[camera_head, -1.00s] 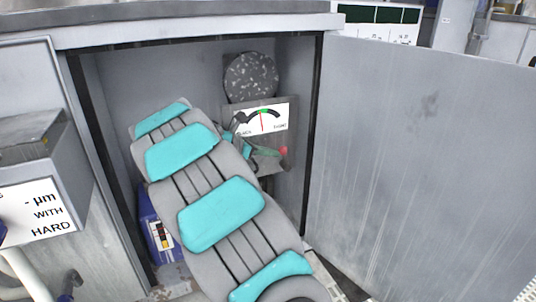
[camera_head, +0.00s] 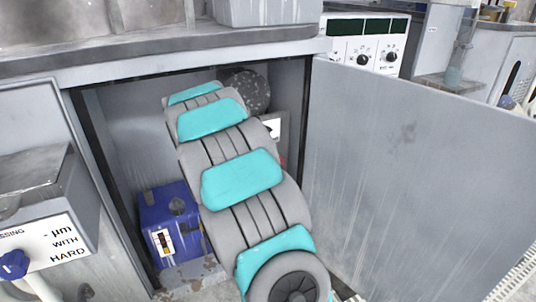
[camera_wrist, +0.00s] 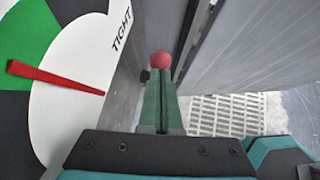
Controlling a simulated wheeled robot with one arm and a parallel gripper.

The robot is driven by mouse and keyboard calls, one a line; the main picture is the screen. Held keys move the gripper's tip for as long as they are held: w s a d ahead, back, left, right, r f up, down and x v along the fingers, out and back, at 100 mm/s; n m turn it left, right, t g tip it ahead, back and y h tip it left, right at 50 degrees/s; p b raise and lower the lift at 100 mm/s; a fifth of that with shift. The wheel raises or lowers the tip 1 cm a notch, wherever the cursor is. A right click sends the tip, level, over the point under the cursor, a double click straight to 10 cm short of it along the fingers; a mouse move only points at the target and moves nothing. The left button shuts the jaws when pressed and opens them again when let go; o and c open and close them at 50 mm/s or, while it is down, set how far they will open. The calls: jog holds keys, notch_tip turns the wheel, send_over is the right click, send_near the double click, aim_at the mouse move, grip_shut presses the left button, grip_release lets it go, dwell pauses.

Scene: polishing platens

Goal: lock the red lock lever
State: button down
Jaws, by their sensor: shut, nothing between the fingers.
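A round red knob (camera_wrist: 160,60), which looks like the end of the lock lever, shows just beyond my fingertips in the wrist view. Whether they touch it I cannot tell; most of the lever is hidden. My gripper (camera_wrist: 161,85) is shut, its two green fingers together and empty. Left of it a gauge (camera_wrist: 75,125) marked TIGHT has a red needle (camera_wrist: 60,80) and black, green and white areas. In the head view my arm hides the gripper and most of the gauge; a small speck of red (camera_head: 281,161) shows beside the arm.
My arm reaches into an open grey cabinet. Its door (camera_head: 410,185) stands open at right. A blue box (camera_head: 170,222) stands on the cabinet floor left of my arm, and a dark speckled disc (camera_head: 250,92) is behind it. In the wrist view a grey wall rises close to the fingers.

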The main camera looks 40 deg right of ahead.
dwell(0.4)
jog(key=a+f+p+v, duration=0.1)
jog(key=p+v, duration=0.2)
jog(key=v, duration=1.1)
jog(key=shift+a, duration=0.1)
jog(key=s+a+f+m+y, duration=0.1)
jog(key=s+a+m+y, duration=0.2)
jog(key=s, duration=0.9)
jog(key=s+a+f+m+y, duration=0.2)
jog(key=s+a+m, duration=0.6)
jog(key=s+a, duration=0.4)
jog(key=s+a+f+m+g+y, duration=0.1)
jog(key=s+a+m+y, duration=0.3)
jog(key=s+a, duration=0.4)
jog(key=s+f+m, duration=0.1)
jog(key=s, duration=0.2)
jog(key=shift+s+m+y, duration=0.4)
